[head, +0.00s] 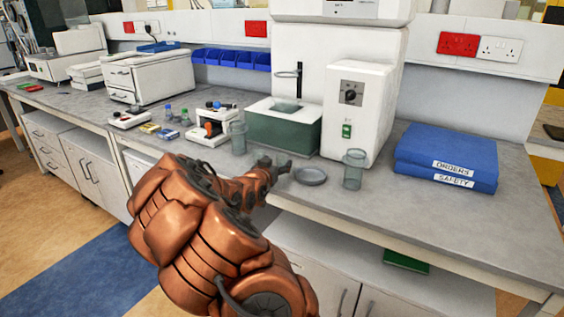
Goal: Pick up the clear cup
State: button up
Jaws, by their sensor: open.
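Two clear, greenish see-through cups stand upright on the grey bench. One clear cup (353,170) is near the front edge, right of a shallow round dish (311,176). The other clear cup (238,138) is behind and left of my gripper. My gripper (275,164) is at the front edge of the bench, open, with its dark fingers pointing up and right. It appears empty. The dish lies between it and the right cup. My copper-coloured arm hides part of the bench front.
A white machine with a dark green base (283,133) and a white box with a dial (357,105) stand behind the cups. Blue binders (447,155) lie to the right. Small bottles, a microscope-like device (212,125) and a white instrument (150,78) are left. The right bench front is clear.

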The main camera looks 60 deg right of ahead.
aim_at(282, 161)
jog(key=shift+d+f, duration=0.15)
jog(key=shift+d, duration=0.45)
jog(key=shift+x, duration=0.85)
jog(key=shift+w, duration=0.1)
jog(key=shift+c, duration=0.5)
jog(key=c, duration=0.8)
